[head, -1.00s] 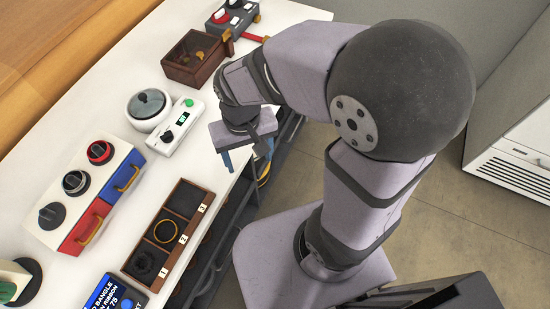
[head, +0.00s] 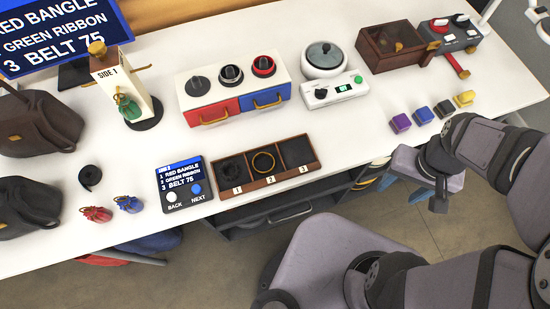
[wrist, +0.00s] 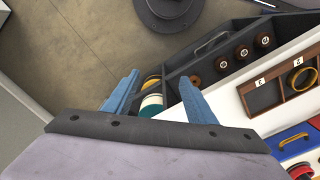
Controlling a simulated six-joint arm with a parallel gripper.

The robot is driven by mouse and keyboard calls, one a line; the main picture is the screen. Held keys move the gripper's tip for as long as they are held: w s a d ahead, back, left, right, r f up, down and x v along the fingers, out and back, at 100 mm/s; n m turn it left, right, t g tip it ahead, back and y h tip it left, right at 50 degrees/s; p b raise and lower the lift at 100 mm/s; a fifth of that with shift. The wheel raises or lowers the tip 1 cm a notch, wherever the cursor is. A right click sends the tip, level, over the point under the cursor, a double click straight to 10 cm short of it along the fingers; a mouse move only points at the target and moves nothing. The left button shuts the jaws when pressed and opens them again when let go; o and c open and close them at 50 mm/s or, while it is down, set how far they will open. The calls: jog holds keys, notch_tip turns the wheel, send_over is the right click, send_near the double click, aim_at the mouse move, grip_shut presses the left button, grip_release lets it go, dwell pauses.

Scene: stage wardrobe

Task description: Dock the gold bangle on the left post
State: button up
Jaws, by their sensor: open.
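The gold bangle (head: 263,161) lies in the middle compartment, marked 2, of a brown wooden tray (head: 232,188). It also shows at the right of the wrist view (wrist: 302,78). A white stand labelled SIDE 1 (head: 120,88) is at the left in the head view, with a gold knob on top, side pegs and a green item on its front. I cannot tell which part is the left post. My gripper (head: 390,190) is open and empty beyond the table's front edge, right of the tray. Its blue fingers (wrist: 160,90) are apart in the wrist view.
A red and blue drawer unit (head: 236,100) with knobs stands behind the tray. A round-lidded pot (head: 323,58), small coloured blocks (head: 423,115) and a brown box (head: 390,48) are to the right. A screen (head: 183,185) is left of the tray. Shelves with rolls (wrist: 152,103) lie below the table.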

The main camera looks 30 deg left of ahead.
jog(key=n, duration=0.1)
jog(key=n+t+p, duration=0.5)
jog(key=n, duration=3)
send_near(265, 162)
jog(key=shift+g, duration=0.3)
jog(key=shift+w+b+x, duration=0.1)
jog(key=shift+b+x, duration=0.2)
jog(key=shift+x, duration=1.2)
jog(key=shift+w+b+x, duration=0.15)
jog(key=shift+b+x, duration=0.1)
jog(key=shift+x, duration=1.25)
jog(key=shift+r, duration=0.15)
jog(key=c, duration=0.8)
